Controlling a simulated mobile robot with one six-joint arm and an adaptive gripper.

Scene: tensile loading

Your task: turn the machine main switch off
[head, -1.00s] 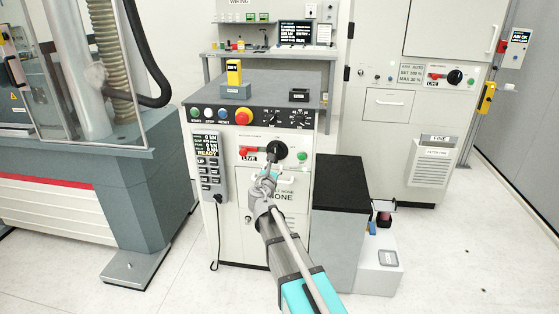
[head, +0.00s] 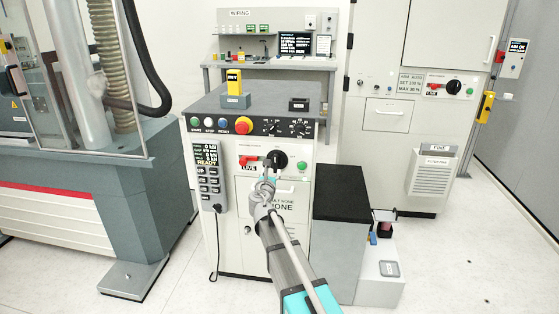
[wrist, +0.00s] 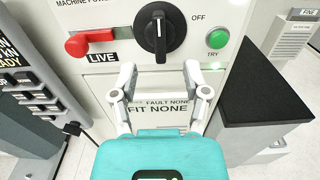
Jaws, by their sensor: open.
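The machine main switch is a black rotary knob (wrist: 160,32) on the white cabinet front, also seen in the head view (head: 277,160). Its white mark points up, and an OFF label stands to its upper right. My gripper (wrist: 159,72) is open, its two fingers apart just below the knob with nothing between them. In the head view my gripper (head: 268,173) overlaps the knob's lower left edge; contact cannot be told. A red handle (wrist: 90,40) with a LIVE label under it is left of the knob.
A green TRY button (wrist: 217,38) is right of the knob. A grey keypad pendant (head: 207,176) hangs at the left of the cabinet. A red emergency button (head: 243,125) sits above. A black-topped block (head: 341,193) stands close on the right.

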